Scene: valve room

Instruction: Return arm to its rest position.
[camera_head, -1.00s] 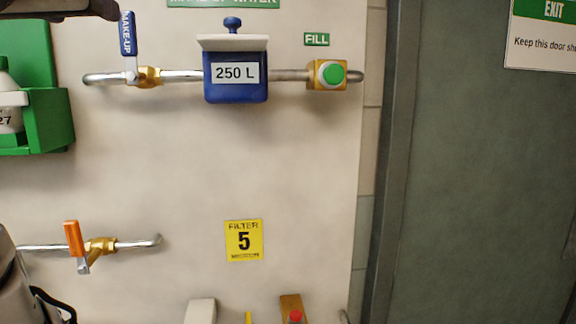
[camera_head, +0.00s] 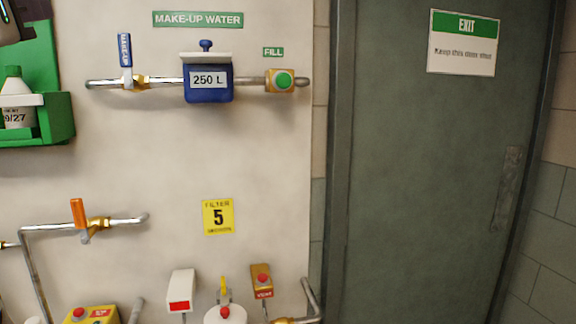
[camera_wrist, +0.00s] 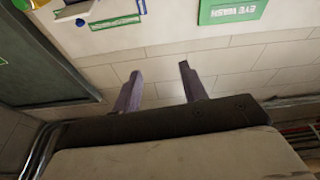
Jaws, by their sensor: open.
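My gripper (camera_wrist: 160,88) shows in the wrist view with its two grey fingers spread apart. Nothing is between them, and tiled wall lies behind them. The fingers touch nothing that I can see. In the head view the gripper cannot be made out. A dark shape is cut off at the top left corner there, and I cannot tell what it is.
The head view shows a wall panel with a blue 250 L box (camera_head: 208,95), a green fill button (camera_head: 283,79), an orange-handled valve (camera_head: 79,212) and a green bottle holder (camera_head: 55,115). A grey door (camera_head: 420,170) stands right. The wrist view shows an eye wash sign (camera_wrist: 233,10).

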